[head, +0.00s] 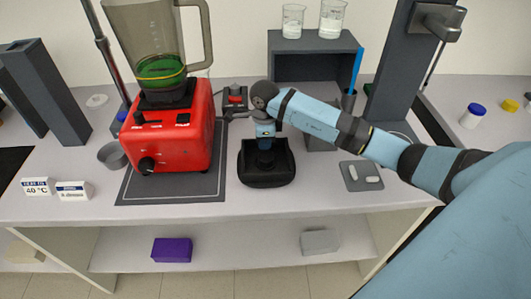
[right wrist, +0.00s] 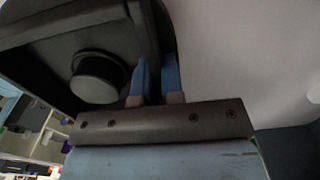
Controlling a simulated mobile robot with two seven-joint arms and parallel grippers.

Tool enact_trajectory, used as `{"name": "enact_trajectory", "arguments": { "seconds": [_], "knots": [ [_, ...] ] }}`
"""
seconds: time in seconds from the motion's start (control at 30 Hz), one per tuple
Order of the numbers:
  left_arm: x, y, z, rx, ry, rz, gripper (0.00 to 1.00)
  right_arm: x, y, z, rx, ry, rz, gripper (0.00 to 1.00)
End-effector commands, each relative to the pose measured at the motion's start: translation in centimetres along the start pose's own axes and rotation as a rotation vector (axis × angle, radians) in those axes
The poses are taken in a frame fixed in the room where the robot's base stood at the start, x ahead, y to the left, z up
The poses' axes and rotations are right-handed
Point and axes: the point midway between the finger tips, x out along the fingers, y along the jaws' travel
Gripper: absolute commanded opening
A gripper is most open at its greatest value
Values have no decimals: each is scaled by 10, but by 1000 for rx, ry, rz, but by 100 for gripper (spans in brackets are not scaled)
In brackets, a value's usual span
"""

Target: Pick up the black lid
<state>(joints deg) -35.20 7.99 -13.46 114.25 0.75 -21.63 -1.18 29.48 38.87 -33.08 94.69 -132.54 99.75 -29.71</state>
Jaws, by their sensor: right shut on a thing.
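The black lid (head: 268,178) is a dark, squarish piece with rounded corners, right of the red blender base, toward the counter's front. My right gripper (head: 265,143) reaches down to it from above and is shut on it. In the right wrist view the lid (right wrist: 45,62) fills the upper left, with a round dark knob on its face. The blue fingers of the right gripper (right wrist: 157,80) are close together at its edge. I cannot tell whether the lid touches the counter. My left gripper is not in view.
The red blender base (head: 170,130) with its clear jar (head: 150,40) stands on a dark mat (head: 170,190). A grey tray (head: 361,176) with white pieces lies to the right. A grey cup (head: 112,156) stands left. A grey box shelf (head: 315,62) with beakers is behind.

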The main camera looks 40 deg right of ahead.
Motion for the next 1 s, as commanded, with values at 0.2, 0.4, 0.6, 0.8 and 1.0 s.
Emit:
{"name": "enact_trajectory", "arguments": {
  "seconds": [0.2,0.4,0.6,0.8,1.0],
  "knots": [
    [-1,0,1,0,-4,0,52,-12,-1,0,0,-2,-3,0],
    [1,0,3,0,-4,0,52,-51,-2,0,-1,-2,-6,0],
    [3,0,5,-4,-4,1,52,-113,-2,0,0,-2,-7,0],
    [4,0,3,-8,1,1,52,-164,-1,0,1,-2,-4,0],
    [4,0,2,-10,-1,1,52,-194,-1,0,0,-1,-2,0]
  ]
}}
